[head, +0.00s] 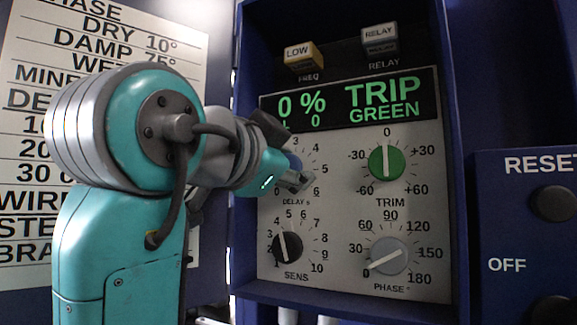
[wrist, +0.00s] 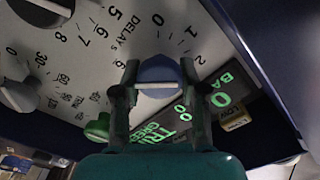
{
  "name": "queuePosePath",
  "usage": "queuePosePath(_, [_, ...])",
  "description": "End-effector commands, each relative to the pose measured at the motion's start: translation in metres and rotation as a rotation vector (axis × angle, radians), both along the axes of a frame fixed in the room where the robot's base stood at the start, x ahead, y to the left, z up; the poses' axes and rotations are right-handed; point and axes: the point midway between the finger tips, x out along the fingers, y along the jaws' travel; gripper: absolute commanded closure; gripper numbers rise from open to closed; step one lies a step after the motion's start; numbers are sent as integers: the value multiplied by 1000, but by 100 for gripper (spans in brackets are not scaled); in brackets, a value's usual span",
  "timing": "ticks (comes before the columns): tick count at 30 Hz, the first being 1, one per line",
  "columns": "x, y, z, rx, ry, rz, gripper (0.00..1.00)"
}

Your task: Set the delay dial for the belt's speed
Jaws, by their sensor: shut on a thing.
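The blue delay dial (wrist: 158,72) sits between the two fingers of my gripper (wrist: 158,95) in the wrist view. The fingers are shut on it from both sides. A pale pointer bar crosses the dial; I cannot tell exactly which number it marks. In the head view my gripper (head: 298,181) is at the delay dial (head: 295,161), hiding much of it and the left part of its scale. The numbers 3 to 6 show at its right. The chart (head: 30,130) at the left has a row starting "DE" with 10, 20 and 30 lines; my arm hides their values.
The black sens dial (head: 288,247) is just below, the green trim dial (head: 386,163) and grey phase dial (head: 389,256) to the right. The display (head: 350,97) reads 0 %, TRIP, GREEN. LOW (head: 303,55) and RELAY (head: 379,38) switches sit above. A reset button (head: 553,203) is far right.

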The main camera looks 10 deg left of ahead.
Motion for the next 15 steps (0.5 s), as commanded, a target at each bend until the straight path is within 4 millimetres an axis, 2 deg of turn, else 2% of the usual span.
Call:
queuePosePath(11, [0, 0, 0, 5, -2, 0, 92])
queuePosePath(12, [0, 0, 0, 4, -1, 0, 48])
queuePosePath(14, [0, 0, 0, 4, -1, 0, 34])
queuePosePath(15, [0, 0, 0, 4, -1, 0, 34])
